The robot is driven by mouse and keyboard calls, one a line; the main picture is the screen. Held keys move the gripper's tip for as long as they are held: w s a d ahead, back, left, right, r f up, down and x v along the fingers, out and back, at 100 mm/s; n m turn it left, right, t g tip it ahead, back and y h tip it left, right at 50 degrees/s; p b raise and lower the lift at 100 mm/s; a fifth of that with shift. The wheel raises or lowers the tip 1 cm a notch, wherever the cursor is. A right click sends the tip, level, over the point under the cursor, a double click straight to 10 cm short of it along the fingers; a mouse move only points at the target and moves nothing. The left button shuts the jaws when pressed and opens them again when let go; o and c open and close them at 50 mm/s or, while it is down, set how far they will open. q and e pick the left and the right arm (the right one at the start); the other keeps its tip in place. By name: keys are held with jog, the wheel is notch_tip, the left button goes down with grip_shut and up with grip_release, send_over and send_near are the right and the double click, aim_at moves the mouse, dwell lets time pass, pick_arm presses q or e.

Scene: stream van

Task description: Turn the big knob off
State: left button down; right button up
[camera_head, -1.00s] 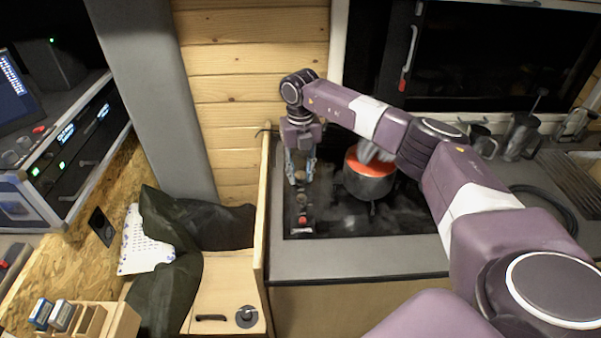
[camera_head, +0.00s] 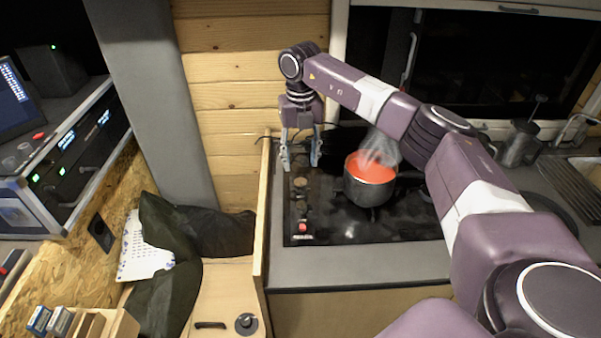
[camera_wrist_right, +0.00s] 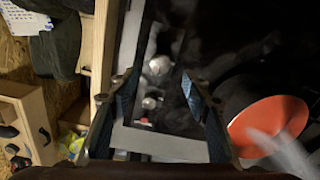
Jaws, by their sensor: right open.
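A column of small round knobs runs down the left edge of the black cooktop (camera_head: 340,222), with a red one (camera_head: 302,227) at its near end. The knob that looks biggest in the right wrist view (camera_wrist_right: 159,65) lies between the finger lines of my right gripper (camera_wrist_right: 158,88), with a smaller knob (camera_wrist_right: 149,103) below it. In the head view my right gripper (camera_head: 301,163) points down, open and empty, over the far end of the knob column, and its fingers partly hide that end. My left gripper is not in view.
A pot with red contents (camera_head: 370,168) steams on the cooktop, close to the right of my gripper. A wooden panel edge (camera_head: 262,215) stands just left of the cooktop. The grey counter front (camera_head: 350,265) is clear.

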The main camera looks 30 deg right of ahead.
jog(key=shift+r, duration=2.25)
